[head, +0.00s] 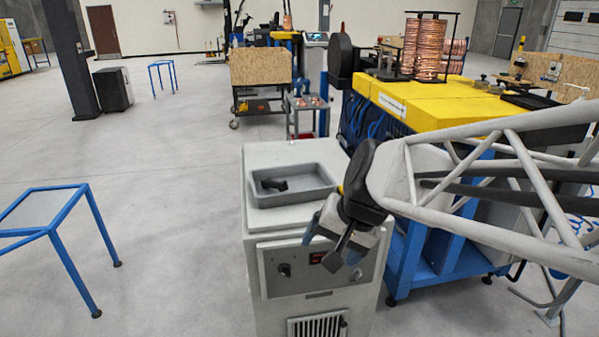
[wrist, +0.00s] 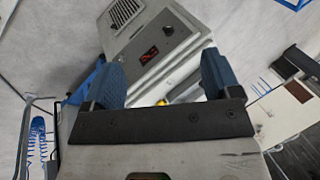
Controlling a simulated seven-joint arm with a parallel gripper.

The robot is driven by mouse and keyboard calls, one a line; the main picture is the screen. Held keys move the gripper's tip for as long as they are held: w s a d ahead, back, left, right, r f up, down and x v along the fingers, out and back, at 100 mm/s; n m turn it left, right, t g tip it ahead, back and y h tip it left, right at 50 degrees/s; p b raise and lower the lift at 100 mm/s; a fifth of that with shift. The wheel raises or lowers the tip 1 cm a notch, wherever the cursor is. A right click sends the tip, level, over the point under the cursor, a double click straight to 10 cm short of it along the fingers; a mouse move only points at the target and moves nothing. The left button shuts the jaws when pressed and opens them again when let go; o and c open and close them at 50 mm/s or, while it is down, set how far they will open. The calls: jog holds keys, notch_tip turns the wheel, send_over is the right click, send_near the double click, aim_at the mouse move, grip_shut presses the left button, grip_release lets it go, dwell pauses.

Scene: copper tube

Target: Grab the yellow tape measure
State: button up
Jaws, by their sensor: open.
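A small yellow spot (wrist: 162,102) shows in the wrist view, low between the fingers and just above the dark bar of my gripper. It may be the tape measure, but too little of it shows to tell. In the head view a yellow speck (head: 340,189) shows beside my gripper at the right edge of the grey cabinet's top. My gripper (head: 334,248) is in front of the cabinet's upper right part, tilted. In the wrist view my gripper (wrist: 163,77) has its two blue fingers wide apart, with nothing held between them.
The grey cabinet (head: 268,156) has a recessed tray (head: 318,172) on top with a dark object (head: 273,184) in it. A yellow and blue machine (head: 440,108) stands close on the right. A blue-framed table (head: 40,208) is at left. Open floor lies between.

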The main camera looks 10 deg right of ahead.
jog(key=w+d+f+m+t+y, duration=0.1)
jog(key=w+m+t, duration=0.1)
jog(key=w+m, duration=0.5)
jog(key=w+d+f+m+t+y, duration=0.1)
jog(key=w+d+m+t, duration=0.1)
jog(key=w, duration=0.8)
jog(key=w+d+f+m+t+y, duration=0.1)
jog(key=w+m+t, duration=0.1)
jog(key=w+m, duration=0.5)
jog(key=w+d+f+m+t+h, duration=0.1)
jog(key=w+d+f+m+h, duration=0.1)
jog(key=w+d+f+m, duration=0.2)
jog(key=w+d+f+m+t+h, duration=0.1)
jog(key=w+d+f+m+h, duration=0.1)
jog(key=w+d+f+m, duration=0.3)
jog(key=w+d+f+m+t+h, duration=0.1)
jog(key=w+d+f+m+t, duration=0.1)
jog(key=w+d+f+m, duration=0.3)
jog(key=shift+w+d+f+h, duration=0.15)
jog(key=shift+w+d+h, duration=0.05)
jog(key=shift+w+d, duration=0.75)
jog(key=shift+w+d+f+h, duration=0.1)
jog(key=shift+w+d+h, duration=0.1)
jog(key=shift+w+d, duration=0.75)
jog(key=shift+a, duration=0.1)
jog(key=shift+w, duration=0.1)
jog(key=shift+x, duration=1.15)
